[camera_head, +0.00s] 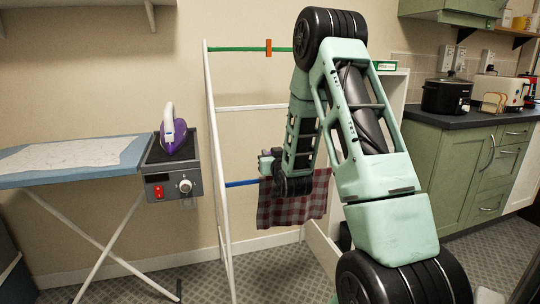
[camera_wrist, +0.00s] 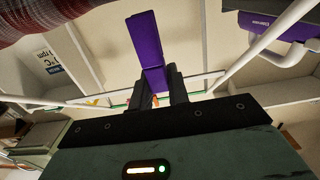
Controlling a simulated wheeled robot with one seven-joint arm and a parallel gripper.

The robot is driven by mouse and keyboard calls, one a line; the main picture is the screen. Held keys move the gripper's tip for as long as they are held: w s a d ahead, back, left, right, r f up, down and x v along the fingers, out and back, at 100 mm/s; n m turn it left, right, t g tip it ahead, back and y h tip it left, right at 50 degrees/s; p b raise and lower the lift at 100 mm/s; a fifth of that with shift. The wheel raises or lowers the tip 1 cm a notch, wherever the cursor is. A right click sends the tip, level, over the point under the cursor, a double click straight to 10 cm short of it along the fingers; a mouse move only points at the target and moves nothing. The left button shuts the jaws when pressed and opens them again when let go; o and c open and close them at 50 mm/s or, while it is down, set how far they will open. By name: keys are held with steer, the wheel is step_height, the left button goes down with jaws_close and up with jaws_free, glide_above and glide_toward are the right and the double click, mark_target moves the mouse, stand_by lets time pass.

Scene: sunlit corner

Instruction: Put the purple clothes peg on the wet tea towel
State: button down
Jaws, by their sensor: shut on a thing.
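The purple clothes peg (camera_wrist: 148,45) is between the dark fingers of my gripper (camera_wrist: 158,85) in the wrist view, sticking out beyond them. My gripper is shut on it. In the head view my gripper (camera_head: 265,164) is small, just above the blue rail of the drying rack; I cannot make out the peg there. The tea towel (camera_head: 292,208), red and grey checked, hangs over the blue rail below my gripper, partly hidden by my arm. Part of it shows at the top left of the wrist view (camera_wrist: 38,18). The peg appears apart from the towel.
The white drying rack (camera_head: 213,130) has a green top rail (camera_head: 235,49) with an orange peg (camera_head: 268,48). At left, a purple iron (camera_head: 172,132) stands on the end of the ironing board (camera_head: 125,160). Green cupboards (camera_head: 440,165) stand at right.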

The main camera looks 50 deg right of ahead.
steer(key=shift+f+b, duration=2.5)
steer(key=shift+f, duration=0.15)
stand_by(0.4)
steer(key=c, duration=1.3)
jaws_free()
steer(key=shift+o, duration=0.2)
steer(key=shift+r, duration=0.1)
steer(key=shift+r+p, duration=2.2)
steer(key=shift+r, duration=1.3)
